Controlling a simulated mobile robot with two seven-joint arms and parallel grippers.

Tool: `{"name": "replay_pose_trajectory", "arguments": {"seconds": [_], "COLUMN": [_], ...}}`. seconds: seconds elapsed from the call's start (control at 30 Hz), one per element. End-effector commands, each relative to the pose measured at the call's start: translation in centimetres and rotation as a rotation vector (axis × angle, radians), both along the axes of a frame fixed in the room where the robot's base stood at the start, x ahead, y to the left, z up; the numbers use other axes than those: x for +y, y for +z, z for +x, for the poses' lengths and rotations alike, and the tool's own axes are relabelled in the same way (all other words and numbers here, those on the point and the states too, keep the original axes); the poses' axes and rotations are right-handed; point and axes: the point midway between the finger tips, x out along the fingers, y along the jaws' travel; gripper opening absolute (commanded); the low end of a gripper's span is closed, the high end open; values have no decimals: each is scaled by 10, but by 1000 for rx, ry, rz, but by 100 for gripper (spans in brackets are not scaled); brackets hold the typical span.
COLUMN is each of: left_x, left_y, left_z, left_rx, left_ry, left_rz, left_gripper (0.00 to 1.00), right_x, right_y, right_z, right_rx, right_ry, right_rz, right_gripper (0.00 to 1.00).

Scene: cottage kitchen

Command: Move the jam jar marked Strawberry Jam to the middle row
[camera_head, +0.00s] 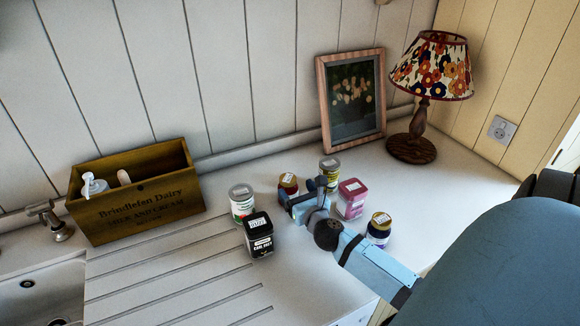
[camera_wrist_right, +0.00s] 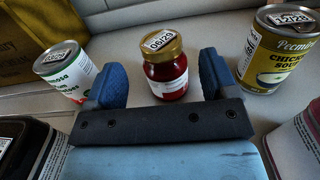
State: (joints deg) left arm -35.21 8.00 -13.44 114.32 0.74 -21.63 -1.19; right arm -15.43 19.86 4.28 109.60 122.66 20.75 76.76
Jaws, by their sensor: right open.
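A small jar of red contents with a gold lid (camera_head: 288,182) stands upright on the counter, partly hidden behind my right gripper (camera_head: 302,192) in the head view. The red jar also shows in the right wrist view (camera_wrist_right: 168,80), between and slightly beyond the two blue fingers of the right gripper (camera_wrist_right: 160,68). The fingers are apart, with a gap on each side of the jar. The name on its label is too small to read. A second gold-lidded jar with dark contents (camera_head: 378,228) stands nearer the right arm. My left gripper is out of view.
A green-and-white can (camera_head: 242,202) and a black tin (camera_head: 259,238) stand left of the gripper. A yellow soup can (camera_head: 330,168) and a pink tin (camera_head: 351,199) stand right. A wooden crate (camera_head: 140,215), picture frame (camera_head: 352,98) and lamp (camera_head: 412,148) stand behind.

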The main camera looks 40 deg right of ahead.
Motion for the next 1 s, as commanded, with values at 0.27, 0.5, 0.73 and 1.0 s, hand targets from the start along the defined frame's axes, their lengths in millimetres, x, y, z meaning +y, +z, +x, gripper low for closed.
{"name": "replay_pose_trajectory", "arguments": {"seconds": [0.27,0.5,0.73,1.0], "left_x": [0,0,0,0], "left_y": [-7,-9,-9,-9], "left_z": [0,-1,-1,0], "left_rx": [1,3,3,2], "left_ry": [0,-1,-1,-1], "left_rz": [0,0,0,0], "left_gripper": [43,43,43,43], "right_x": [15,19,19,19], "right_y": [-1,0,1,1], "right_z": [-48,-60,-60,-60], "right_rx": [1,0,-1,-1], "right_ry": [-1,-1,-1,-1], "right_rz": [1,0,0,0], "right_gripper": [79,79,79,79]}}
